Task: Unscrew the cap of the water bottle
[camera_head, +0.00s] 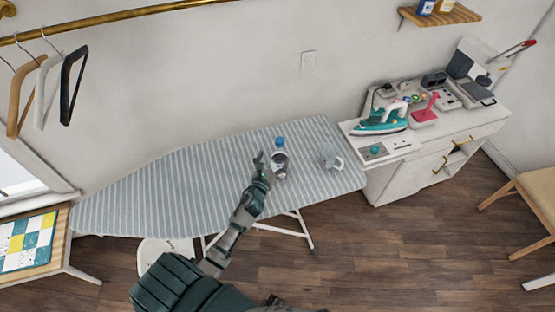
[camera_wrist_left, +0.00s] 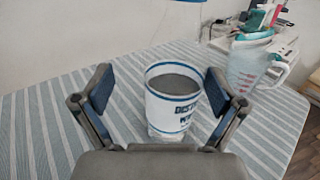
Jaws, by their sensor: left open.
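The water bottle (camera_head: 280,163) stands upright on the striped ironing board, with a blue cap (camera_head: 280,142) on top. In the left wrist view its clear body carries a white label (camera_wrist_left: 173,113) with blue bands and dark lettering. A bit of blue, apparently the cap (camera_wrist_left: 190,1), is cut off by the top edge there. My left gripper (camera_head: 262,160) is open and empty, just left of the bottle in the head view. In the left wrist view, the fingers of my left gripper (camera_wrist_left: 160,92) are spread on either side of the label. My right gripper is not seen.
A clear measuring jug (camera_head: 330,158) stands right of the bottle on the ironing board (camera_head: 190,190). A white cabinet (camera_head: 400,178) to the right holds a teal iron (camera_head: 380,122) and several sewing items. The board's left part is clear. Hangers (camera_head: 72,85) hang at upper left.

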